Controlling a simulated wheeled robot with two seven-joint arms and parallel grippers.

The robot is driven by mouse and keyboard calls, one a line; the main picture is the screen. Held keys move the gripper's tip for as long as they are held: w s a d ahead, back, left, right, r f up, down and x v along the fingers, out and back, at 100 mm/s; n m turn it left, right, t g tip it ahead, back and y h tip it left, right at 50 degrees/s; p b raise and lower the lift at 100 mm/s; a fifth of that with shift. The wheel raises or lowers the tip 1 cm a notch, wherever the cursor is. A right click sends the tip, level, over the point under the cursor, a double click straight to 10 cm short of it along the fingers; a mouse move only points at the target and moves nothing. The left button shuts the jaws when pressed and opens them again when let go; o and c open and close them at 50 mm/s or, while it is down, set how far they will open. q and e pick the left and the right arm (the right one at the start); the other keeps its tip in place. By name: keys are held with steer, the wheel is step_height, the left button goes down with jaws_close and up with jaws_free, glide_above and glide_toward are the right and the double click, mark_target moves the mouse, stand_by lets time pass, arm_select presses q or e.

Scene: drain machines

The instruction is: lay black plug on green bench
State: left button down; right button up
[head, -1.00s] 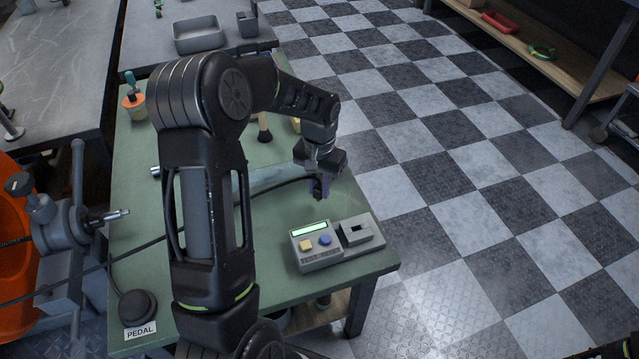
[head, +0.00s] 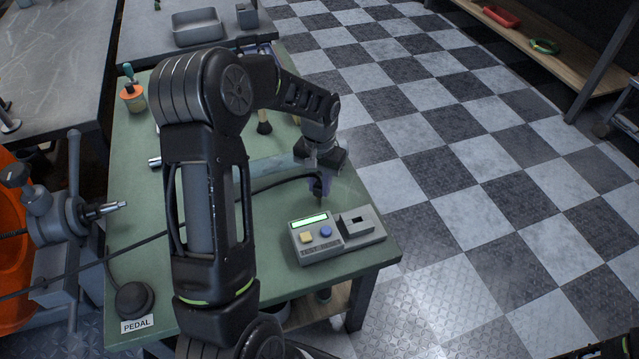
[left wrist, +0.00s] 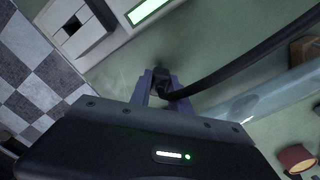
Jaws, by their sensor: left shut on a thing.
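The black plug (left wrist: 162,82) is between the fingers of my left gripper (left wrist: 160,90), which is shut on it, in the left wrist view. A black cable (left wrist: 250,60) runs from the plug; in the head view it trails left across the bench. In the head view my left gripper (head: 319,188) points down over the green bench (head: 270,275), just behind the grey tester. Whether the plug touches the bench top is unclear.
The grey tester (head: 319,254) with a lit screen and a socket block (head: 358,226) stands at the bench's front right corner. A clear bar (head: 268,166) lies close behind the gripper. A pedal (head: 134,299) is at front left. Bare green surface lies between.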

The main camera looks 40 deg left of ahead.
arm_select(q)
steer(key=shift+f, duration=0.4)
steer(key=c, duration=1.1)
jaws_free()
steer(key=shift+c, duration=0.2)
steer(key=shift+r, duration=0.1)
step_height(320, 180, up, 8)
steer(key=shift+f, duration=0.15)
